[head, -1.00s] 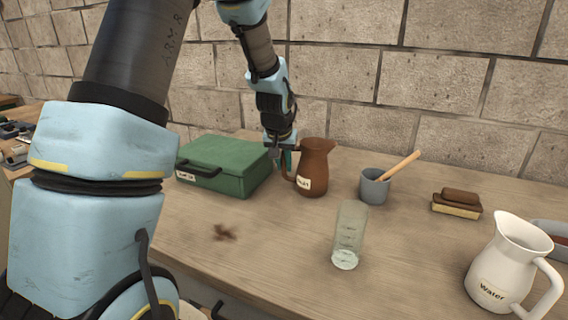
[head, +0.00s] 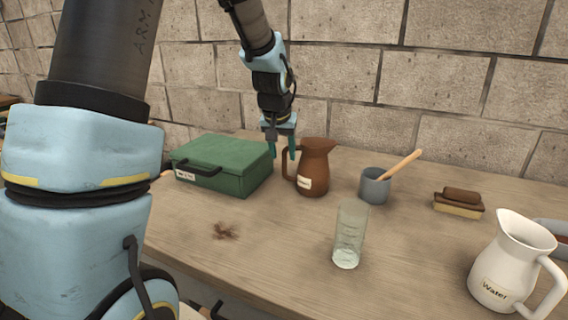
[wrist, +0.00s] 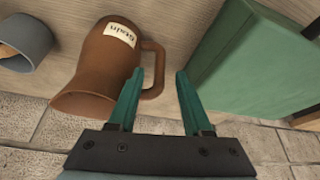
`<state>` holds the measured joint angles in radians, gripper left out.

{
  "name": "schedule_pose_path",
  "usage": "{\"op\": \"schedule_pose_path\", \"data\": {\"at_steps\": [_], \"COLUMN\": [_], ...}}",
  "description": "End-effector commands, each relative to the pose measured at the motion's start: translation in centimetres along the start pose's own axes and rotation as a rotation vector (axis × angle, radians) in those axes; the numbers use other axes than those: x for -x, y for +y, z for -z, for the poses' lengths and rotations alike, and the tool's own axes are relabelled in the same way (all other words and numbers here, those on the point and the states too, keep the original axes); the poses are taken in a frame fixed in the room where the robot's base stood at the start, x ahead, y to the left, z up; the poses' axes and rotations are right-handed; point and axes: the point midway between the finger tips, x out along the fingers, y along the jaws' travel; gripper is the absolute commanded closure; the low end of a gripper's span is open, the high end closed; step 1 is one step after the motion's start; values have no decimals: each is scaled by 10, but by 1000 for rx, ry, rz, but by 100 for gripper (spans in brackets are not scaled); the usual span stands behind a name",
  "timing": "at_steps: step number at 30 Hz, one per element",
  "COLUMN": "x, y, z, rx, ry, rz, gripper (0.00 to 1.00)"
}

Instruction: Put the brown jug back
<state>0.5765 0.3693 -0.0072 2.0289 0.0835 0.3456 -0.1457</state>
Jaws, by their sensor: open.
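The brown jug (head: 314,168) stands upright on the wooden bench, beside the green case, with its handle toward the left and a pale label on its front. It also shows in the wrist view (wrist: 100,65), where the label reads "Stain". My gripper (head: 282,155) is open and empty, above and beside the jug's handle. In the wrist view the teal fingers of my gripper (wrist: 156,82) are apart, with the handle (wrist: 155,70) near the left fingertip. Whether that finger touches the handle I cannot tell.
The green case (head: 222,160) is close on the left. A grey pot (head: 374,188) with a wooden handle, a brush (head: 459,203), a clear glass (head: 349,238) and a white jug (head: 500,262) labelled "Water" stand to the right. A dark stain (head: 225,231) marks the bench. A block wall (head: 440,90) rises behind.

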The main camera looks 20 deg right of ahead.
Motion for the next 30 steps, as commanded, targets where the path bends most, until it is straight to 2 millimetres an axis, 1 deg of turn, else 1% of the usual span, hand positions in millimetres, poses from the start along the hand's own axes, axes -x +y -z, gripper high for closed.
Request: {"op": "schedule_pose_path", "data": {"at_steps": [1,3,9,14,18,20,22,23,24,26,27,29,30], "x": [10,25,58,70,73,72,69,68,66,65,65,65,67], "y": [0,0,0,0,-1,-9,-30,-42,-61,-89,-106,-124,-133], "z": [0,0,0,0,-1,-7,-25,-38,-58,-94,-120,-157,-180], "rx": [0,1,1,0,2,13,47,69,103,161,202,257,291], "ry": [5,5,3,1,-1,-10,-32,-46,-69,-106,-133,-169,-189], "rz": [0,0,-1,-1,0,6,21,30,43,62,73,87,94], "gripper": [50,50,50,50,50,50,50,50,50,50,50,50,50]}}
